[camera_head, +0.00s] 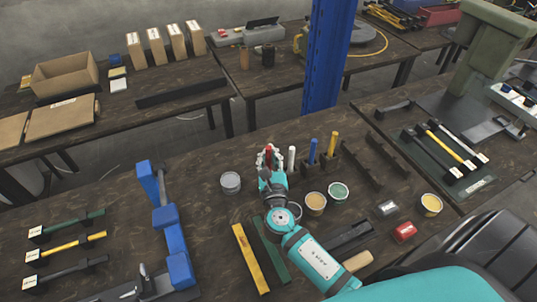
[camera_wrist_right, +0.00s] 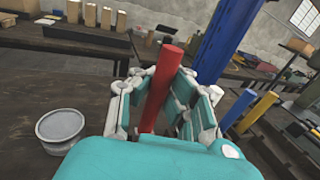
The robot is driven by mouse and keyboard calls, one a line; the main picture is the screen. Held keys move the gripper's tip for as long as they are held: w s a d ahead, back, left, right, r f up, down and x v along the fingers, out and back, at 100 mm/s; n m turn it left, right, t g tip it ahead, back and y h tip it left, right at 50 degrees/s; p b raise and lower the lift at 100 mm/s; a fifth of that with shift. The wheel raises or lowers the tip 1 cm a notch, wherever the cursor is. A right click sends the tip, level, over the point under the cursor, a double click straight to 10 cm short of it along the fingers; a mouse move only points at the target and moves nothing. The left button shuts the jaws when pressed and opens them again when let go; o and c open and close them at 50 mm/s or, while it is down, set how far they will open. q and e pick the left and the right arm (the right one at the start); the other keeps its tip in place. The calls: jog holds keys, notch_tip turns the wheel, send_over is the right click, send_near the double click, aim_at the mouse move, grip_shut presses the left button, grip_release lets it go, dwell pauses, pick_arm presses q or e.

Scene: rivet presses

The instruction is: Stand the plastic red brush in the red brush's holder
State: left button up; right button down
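The red brush shows as a red cylinder (camera_wrist_right: 161,88) between the fingers of my right gripper (camera_wrist_right: 163,100) in the right wrist view. The finger pads lie close against both its sides, and it stands roughly upright, leaning a little in the picture. In the head view the right gripper (camera_head: 270,158) is at the left end of a row of upright brushes, with the red brush's top (camera_head: 268,153) showing between its fingers. The brush's lower end and the red brush's holder are hidden behind the gripper. My left gripper is not in view.
White (camera_head: 292,158), blue (camera_head: 312,151) and yellow (camera_head: 332,144) cylinders stand close to the right. A grey can (camera_head: 230,183) stands left of the gripper. Open tins (camera_head: 338,191) and a red item (camera_head: 404,231) are nearer. A blue post (camera_head: 326,60) rises behind the table.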

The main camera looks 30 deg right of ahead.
jog(key=shift+f+b, duration=1.4)
jog(key=shift+f, duration=0.3)
jog(key=c, duration=2)
grip_release()
jog(key=shift+c, duration=0.2)
jog(key=o, duration=0.6)
jog(key=shift+o, duration=0.2)
jog(key=v, duration=1.2)
jog(key=shift+s, duration=0.1)
